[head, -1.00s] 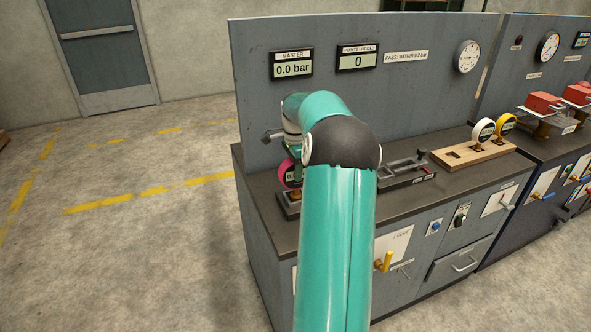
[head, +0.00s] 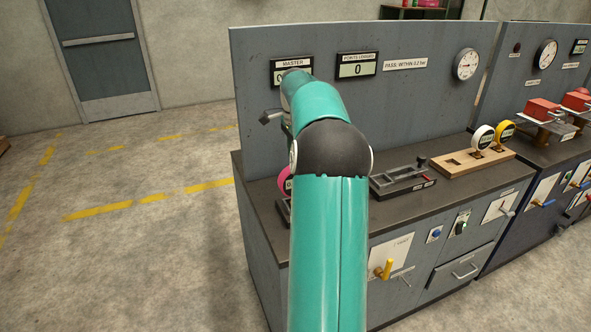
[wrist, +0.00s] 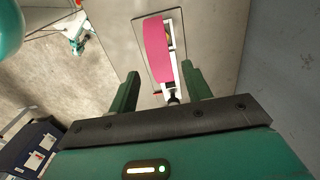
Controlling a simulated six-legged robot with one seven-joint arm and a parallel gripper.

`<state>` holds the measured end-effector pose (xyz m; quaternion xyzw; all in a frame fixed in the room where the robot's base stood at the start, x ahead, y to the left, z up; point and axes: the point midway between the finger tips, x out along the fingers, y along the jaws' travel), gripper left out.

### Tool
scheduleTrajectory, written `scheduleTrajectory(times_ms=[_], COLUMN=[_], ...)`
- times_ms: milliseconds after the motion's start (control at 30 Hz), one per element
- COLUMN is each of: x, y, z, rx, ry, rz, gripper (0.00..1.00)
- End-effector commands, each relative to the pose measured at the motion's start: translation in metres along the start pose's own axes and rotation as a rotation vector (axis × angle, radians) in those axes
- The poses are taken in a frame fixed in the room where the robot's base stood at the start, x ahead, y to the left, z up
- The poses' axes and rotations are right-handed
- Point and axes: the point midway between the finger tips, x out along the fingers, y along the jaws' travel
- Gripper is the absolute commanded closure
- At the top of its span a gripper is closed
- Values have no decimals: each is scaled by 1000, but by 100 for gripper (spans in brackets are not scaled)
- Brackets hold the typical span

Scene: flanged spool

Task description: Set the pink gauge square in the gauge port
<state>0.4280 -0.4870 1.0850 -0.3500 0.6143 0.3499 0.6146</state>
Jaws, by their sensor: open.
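The pink gauge (head: 284,181) stands at the left end of the bench, mostly hidden behind my arm in the head view. The wrist view looks down on the pink gauge (wrist: 157,48), which shows as a pink band over a dark-outlined rectangular base, the gauge port (wrist: 137,33) as far as I can tell. The gauge looks slightly turned against that outline. My gripper (wrist: 160,70) is open, its green fingers on either side of the gauge's near end in the picture, with gaps. Its height above the gauge is hard to tell. My fingers are hidden in the head view.
A dark fixture with a lever (head: 402,178) lies right of my arm. A wooden rack (head: 463,163) holds a white gauge (head: 482,137) and a yellow gauge (head: 503,131). The upright back panel (head: 420,105) stands behind. The master display (head: 291,68) is partly covered by my arm.

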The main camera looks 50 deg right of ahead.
Motion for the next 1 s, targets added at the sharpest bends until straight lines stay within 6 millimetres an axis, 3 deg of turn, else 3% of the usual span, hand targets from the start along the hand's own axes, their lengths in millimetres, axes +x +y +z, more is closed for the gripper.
scheduleTrajectory(times_ms=[200, 467, 567, 667, 767, 900, 1000], x=[-32, -39, -44, -57, -74, -93, -101], y=[0, 0, 2, 8, 23, 60, 93], z=[0, 1, 13, 48, 99, 171, 214], rx=[1, -1, -39, -147, -320, -595, -785], ry=[0, 0, 6, 23, 49, 89, 116], rz=[-1, 0, -8, -28, -59, -112, -149], gripper=[51, 51, 51, 51, 51, 51, 51])
